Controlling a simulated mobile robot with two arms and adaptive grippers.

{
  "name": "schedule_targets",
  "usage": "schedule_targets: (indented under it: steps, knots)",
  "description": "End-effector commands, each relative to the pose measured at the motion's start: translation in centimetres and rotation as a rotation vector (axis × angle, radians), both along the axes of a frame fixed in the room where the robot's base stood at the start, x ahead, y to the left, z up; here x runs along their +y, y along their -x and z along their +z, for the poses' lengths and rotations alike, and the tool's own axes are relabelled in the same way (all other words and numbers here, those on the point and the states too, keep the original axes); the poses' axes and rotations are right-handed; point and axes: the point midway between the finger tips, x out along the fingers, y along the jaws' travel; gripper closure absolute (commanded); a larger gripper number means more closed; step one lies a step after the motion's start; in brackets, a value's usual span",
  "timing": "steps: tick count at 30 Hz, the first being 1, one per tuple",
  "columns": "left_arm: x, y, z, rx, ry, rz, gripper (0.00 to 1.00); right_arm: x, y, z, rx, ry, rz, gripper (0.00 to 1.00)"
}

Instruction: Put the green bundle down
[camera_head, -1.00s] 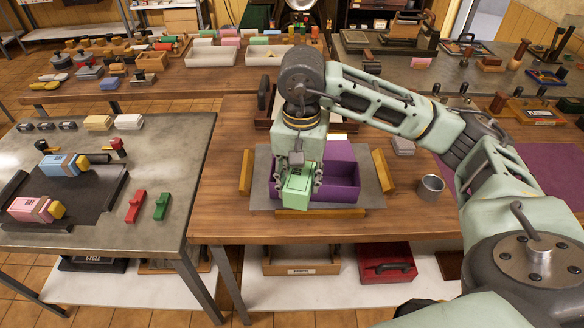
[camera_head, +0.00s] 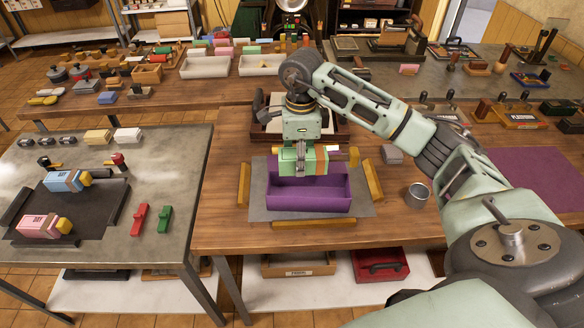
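The green bundle (camera_head: 315,158), with a gold end on its right, is held sideways over the back part of the purple box (camera_head: 309,200). My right gripper (camera_head: 303,165) comes down from above and is shut on the bundle. Its fingers partly overlap the bundle, so their exact contact is hard to see. The bundle hides part of the box's back wall. The visible inside of the purple box looks empty. My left gripper is not in view.
The box stands on a grey mat (camera_head: 262,214) edged by wooden strips (camera_head: 374,180). A metal cup (camera_head: 418,194) stands to the right. A blue bundle (camera_head: 66,180) and a pink bundle (camera_head: 44,226) lie on a dark tray (camera_head: 104,205) on the left table.

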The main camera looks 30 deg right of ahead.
Motion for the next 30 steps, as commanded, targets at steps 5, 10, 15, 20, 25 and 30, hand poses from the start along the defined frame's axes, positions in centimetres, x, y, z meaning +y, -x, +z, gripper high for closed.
schedule_targets:
  steps: [5,10,15,20,25,30]
  knots:
    - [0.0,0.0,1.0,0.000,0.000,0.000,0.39,1.9,-0.7,-1.0,0.000,0.000,0.001,0.96]
    - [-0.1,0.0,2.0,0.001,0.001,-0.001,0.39,2.1,-0.6,-2.6,0.004,0.000,-0.001,0.96]
    - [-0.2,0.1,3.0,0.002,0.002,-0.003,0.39,2.1,-0.7,-4.9,0.002,0.000,0.000,0.96]
    - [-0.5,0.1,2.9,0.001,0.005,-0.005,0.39,2.1,-0.8,-5.4,-0.002,0.001,0.001,0.96]
    - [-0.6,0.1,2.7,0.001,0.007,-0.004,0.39,2.1,-0.7,-5.5,-0.002,0.001,0.001,0.96]
    - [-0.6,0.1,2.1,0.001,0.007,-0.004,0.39,2.0,-0.7,-6.1,-0.002,0.001,0.001,0.96]
